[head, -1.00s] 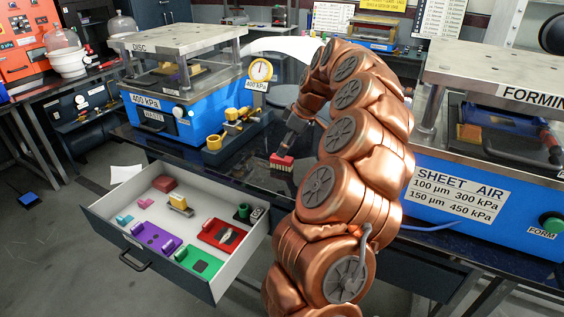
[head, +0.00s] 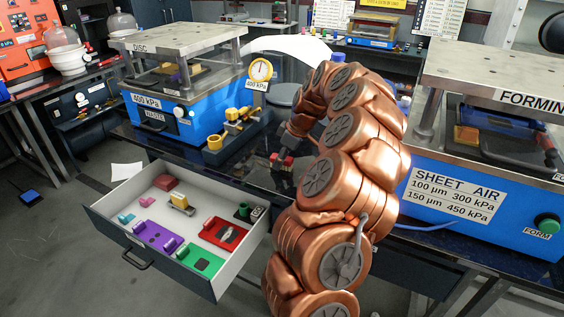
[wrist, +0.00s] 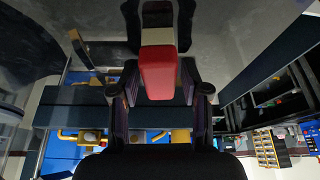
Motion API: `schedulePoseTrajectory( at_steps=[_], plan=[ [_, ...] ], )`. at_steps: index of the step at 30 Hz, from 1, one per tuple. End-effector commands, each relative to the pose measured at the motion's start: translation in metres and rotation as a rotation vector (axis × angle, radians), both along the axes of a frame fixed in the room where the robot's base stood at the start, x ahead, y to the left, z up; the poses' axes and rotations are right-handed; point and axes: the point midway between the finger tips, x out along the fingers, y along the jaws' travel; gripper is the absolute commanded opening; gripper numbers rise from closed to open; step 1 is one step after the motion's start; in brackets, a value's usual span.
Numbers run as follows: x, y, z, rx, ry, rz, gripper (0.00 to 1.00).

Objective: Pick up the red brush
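The red brush (head: 283,157) is at the dark, glossy bench top, behind the open drawer and left of my arm. In the head view it is small and partly covered by my gripper (head: 281,161). In the wrist view the red brush (wrist: 158,73) sits between the two fingers of my gripper (wrist: 160,84).
An open drawer (head: 107,205) with coloured pieces juts out in front of the bench. The blue disc press (head: 205,108) and brass fittings stand to the left. The blue sheet press (head: 425,190) stands to the right, close to my arm.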

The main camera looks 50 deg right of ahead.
Motion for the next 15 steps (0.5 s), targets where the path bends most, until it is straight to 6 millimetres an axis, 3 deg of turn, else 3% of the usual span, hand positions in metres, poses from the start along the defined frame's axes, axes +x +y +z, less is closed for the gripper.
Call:
schedulePoseTrajectory(
  at_steps=[2,12,15],
  plan=[
    [0.0001,0.0000,0.0001,0.000,0.000,0.000,0.34],
    [0.0000,0.0000,0.0003,0.000,0.000,0.000,0.00],
    [0.0000,0.0000,0.0003,0.000,0.000,0.000,0.00]
  ],
)
